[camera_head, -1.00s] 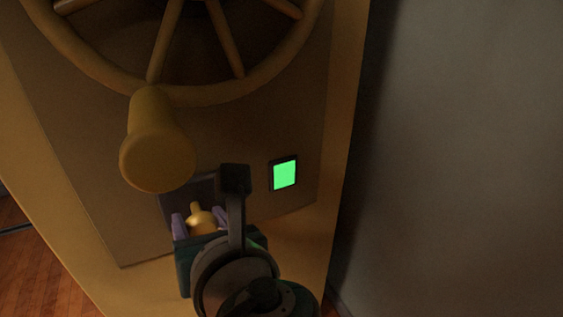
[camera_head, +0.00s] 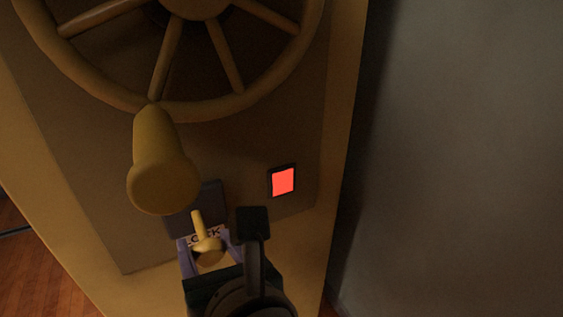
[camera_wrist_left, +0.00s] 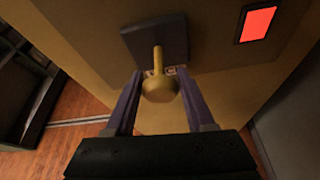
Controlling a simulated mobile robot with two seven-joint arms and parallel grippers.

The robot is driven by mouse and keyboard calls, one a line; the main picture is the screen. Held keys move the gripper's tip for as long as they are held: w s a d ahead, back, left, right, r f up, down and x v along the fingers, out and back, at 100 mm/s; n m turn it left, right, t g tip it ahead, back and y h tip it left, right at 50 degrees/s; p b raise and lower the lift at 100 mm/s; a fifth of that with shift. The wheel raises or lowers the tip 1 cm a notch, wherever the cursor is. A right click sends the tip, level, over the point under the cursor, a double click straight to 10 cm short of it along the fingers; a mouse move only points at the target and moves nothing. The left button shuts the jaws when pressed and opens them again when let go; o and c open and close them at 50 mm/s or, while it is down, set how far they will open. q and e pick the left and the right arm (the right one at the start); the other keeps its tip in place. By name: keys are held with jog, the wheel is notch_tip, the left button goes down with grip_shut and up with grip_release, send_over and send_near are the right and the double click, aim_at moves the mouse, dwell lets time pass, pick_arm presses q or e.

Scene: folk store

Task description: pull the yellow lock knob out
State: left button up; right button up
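The yellow lock knob (camera_head: 208,250) has a round head on a stem and stands out from a dark plate (camera_head: 206,200) low on the yellow-brown panel. The knob also shows in the middle of the left wrist view (camera_wrist_left: 159,88), with its stem in view. My left gripper (camera_head: 205,248) has its purple fingers on both sides of the knob head and looks shut on it. Part of a "LOCK" label shows behind the knob. My right gripper is in neither view.
A lit red indicator (camera_head: 283,181) sits on the panel right of the knob. A large spoked wheel (camera_head: 95,95) with a thick handle (camera_head: 163,180) sticks out above my left gripper. A grey wall (camera_head: 460,160) is at the right, and wooden floor (camera_head: 40,280) shows at lower left.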

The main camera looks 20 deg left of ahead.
pick_arm(q)
jog(key=shift+o, duration=1.4)
jog(key=shift+s+d, duration=0.15)
jog(key=shift+s, duration=0.05)
jog(key=shift+o, duration=0.6)
jog(key=shift+w, duration=0.1)
jog(key=shift+s+d+r, duration=0.15)
jog(key=shift+s+d, duration=0.1)
jog(key=p+v, duration=0.2)
jog(key=v, duration=0.7)
jog(key=shift+p, duration=0.3)
